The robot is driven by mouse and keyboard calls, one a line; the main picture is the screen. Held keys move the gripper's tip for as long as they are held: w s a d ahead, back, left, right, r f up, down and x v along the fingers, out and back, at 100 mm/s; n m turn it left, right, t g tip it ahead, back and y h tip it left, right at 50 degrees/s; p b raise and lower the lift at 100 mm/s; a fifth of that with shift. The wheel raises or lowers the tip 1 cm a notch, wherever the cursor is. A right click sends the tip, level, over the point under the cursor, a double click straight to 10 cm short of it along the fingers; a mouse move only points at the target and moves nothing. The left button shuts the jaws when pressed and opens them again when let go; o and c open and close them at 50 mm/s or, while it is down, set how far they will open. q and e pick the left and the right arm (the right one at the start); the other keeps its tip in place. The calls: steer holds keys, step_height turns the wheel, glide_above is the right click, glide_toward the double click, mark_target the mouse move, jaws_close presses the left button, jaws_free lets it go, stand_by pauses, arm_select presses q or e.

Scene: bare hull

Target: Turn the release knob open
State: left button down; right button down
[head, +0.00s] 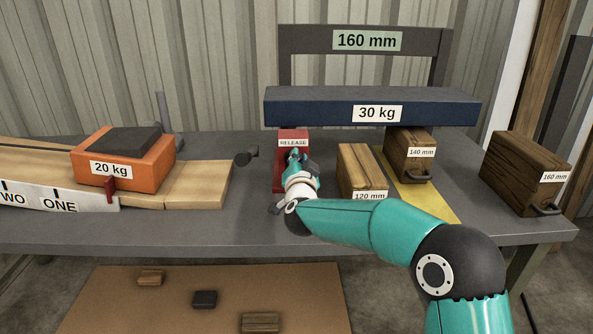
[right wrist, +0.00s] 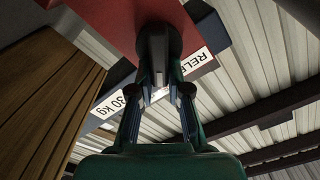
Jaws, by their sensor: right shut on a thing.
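The red release box (head: 293,134) with a "RELEASE" label stands on the grey bench, left of the wooden blocks. Its red face also shows in the right wrist view (right wrist: 105,20). My right gripper (head: 295,157) is at the front of this box and hides the knob in the head view. In the right wrist view the dark release knob (right wrist: 158,38) stands out from the red face, and my right fingers (right wrist: 160,88) are shut on it. How far the knob is turned cannot be told. My left gripper is not in view.
A navy "30 kg" beam (head: 330,108) hangs over the "140 mm" block (head: 405,165). The "120 mm" block (head: 360,172) stands close right of my gripper. The "160 mm" block (head: 525,172) is far right. An orange "20 kg" weight (head: 135,178) sits left.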

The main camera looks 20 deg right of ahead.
steer(key=m+b, duration=0.3)
steer(key=f+m+b, duration=0.1)
steer(key=m+b, duration=0.2)
steer(key=m, duration=0.1)
steer(key=d+f+m+b, duration=0.1)
steer(key=m+b, duration=0.1)
steer(key=m, duration=0.1)
steer(key=shift+s+f+b, duration=0.1)
steer(key=shift+f+b, duration=0.05)
steer(key=shift+b, duration=0.25)
steer(key=shift+m, duration=0.4)
steer(key=c, duration=1.1)
jaws_free()
steer(key=shift+r, duration=0.2)
steer(key=v, duration=1.2)
steer(key=shift+s+f, duration=0.1)
